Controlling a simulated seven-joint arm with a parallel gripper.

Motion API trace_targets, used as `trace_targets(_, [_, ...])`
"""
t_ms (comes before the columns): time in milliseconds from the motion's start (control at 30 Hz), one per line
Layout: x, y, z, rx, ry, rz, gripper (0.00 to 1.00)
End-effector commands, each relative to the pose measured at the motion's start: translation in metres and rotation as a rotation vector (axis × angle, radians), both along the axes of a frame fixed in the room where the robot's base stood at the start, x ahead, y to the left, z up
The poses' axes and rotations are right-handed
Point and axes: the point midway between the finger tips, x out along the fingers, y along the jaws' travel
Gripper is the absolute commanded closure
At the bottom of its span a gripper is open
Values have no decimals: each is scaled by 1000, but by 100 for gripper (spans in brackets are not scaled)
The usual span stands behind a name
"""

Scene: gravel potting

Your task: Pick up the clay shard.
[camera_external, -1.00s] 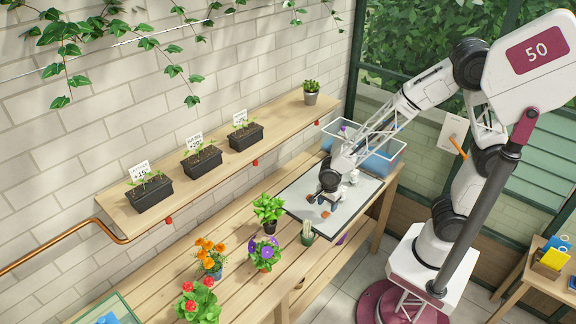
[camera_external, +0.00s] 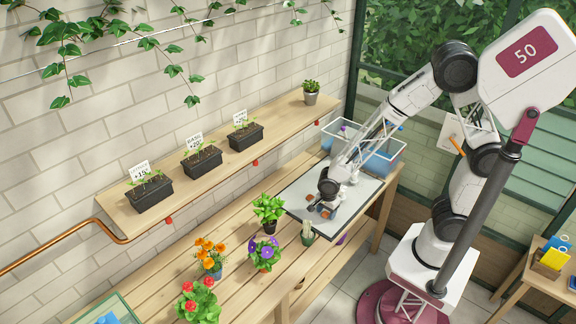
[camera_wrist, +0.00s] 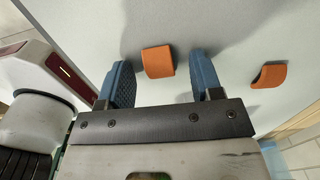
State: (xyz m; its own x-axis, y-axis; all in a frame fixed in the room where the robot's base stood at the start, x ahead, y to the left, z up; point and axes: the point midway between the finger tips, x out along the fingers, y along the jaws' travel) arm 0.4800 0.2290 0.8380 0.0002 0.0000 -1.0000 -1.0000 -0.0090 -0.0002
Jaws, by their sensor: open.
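Two orange-brown clay shards lie apart on the pale grey tray (camera_external: 364,194). In the wrist view, one curved shard (camera_wrist: 158,62) is between and slightly beyond my blue fingers, with a gap to each side. The other shard (camera_wrist: 268,76) lies to the right, outside the fingers. In the external view, they are small orange spots by my gripper (camera_external: 320,205), one to its left (camera_external: 310,198) and one just below (camera_external: 325,214). My gripper is open and empty, low over the tray. Whether the fingertips touch the tray cannot be told.
A clear bin (camera_external: 376,152) stands behind the tray. A small potted cactus (camera_external: 307,232) is close to the tray's front left edge. A leafy green plant (camera_external: 268,208) and flowering pots stand left on the wooden bench (camera_external: 240,262). Most of the tray's right side is clear.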

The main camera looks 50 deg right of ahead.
Motion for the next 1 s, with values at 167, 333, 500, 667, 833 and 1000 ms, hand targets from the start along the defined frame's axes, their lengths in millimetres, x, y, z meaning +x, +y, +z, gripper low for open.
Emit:
trace_targets(167, [0, 0, 0, 0, 0, 0, 40])
trace_targets(333, [0, 0, 0, 0, 0, 0, 51])
trace_targets(500, [0, 0, 0, 0, 0, 0, 77])
trace_targets(667, [0, 0, 0, 0, 0, 0, 94])
trace_targets(833, [0, 0, 0, 0, 0, 0, 94])
trace_targets(1000, [0, 0, 3, 0, 0, 0, 94])
